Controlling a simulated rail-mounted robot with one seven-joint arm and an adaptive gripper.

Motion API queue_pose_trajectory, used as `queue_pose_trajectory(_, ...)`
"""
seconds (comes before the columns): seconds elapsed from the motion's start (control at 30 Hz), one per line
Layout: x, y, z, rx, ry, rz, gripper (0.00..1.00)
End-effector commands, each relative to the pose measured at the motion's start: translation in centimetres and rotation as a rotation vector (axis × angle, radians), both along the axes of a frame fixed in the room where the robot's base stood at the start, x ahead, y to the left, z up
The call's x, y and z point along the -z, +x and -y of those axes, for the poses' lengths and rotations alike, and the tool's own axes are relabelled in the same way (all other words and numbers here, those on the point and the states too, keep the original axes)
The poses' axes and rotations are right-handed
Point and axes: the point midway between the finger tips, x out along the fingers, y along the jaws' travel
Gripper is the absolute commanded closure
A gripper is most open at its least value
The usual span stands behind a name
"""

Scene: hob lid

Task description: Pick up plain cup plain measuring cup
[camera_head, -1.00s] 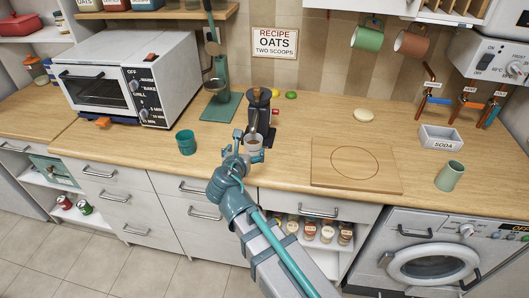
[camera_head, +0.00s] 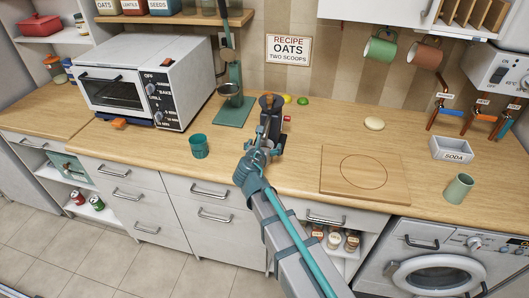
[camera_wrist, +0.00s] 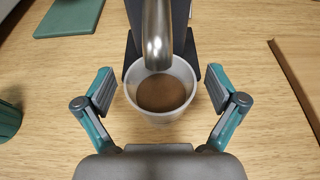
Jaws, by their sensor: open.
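A plain pale cup (camera_wrist: 160,112) with brown contents stands upright on the counter in the wrist view, under the metal spout (camera_wrist: 157,40) of a dark dispenser (camera_head: 270,112). My gripper (camera_wrist: 160,86) is open, with one finger on each side of the cup and a gap on both sides. In the head view my gripper (camera_head: 263,145) is at the front of the dispenser and hides the cup.
A teal cup (camera_head: 199,146) stands to the left on the counter (camera_head: 300,128). A green stand (camera_head: 233,112) is behind it. A wooden board (camera_head: 350,190) lies to the right, with a green cup (camera_head: 459,187) beyond it.

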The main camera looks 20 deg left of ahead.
Motion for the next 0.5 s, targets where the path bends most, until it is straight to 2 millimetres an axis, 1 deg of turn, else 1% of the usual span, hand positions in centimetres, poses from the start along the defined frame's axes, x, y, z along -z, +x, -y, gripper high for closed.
queue_pose_trajectory(0.2, 0.09, 0.16, 0.00, -0.001, 0.000, 0.001, 0.05)
queue_pose_trajectory(0.23, 0.09, 0.15, 0.00, -0.001, 0.000, 0.000, 0.07)
queue_pose_trajectory(0.47, 0.07, 0.14, -0.01, -0.001, 0.000, 0.000, 0.45)
queue_pose_trajectory(0.5, 0.07, 0.14, -0.01, -0.001, 0.000, 0.000, 0.52)
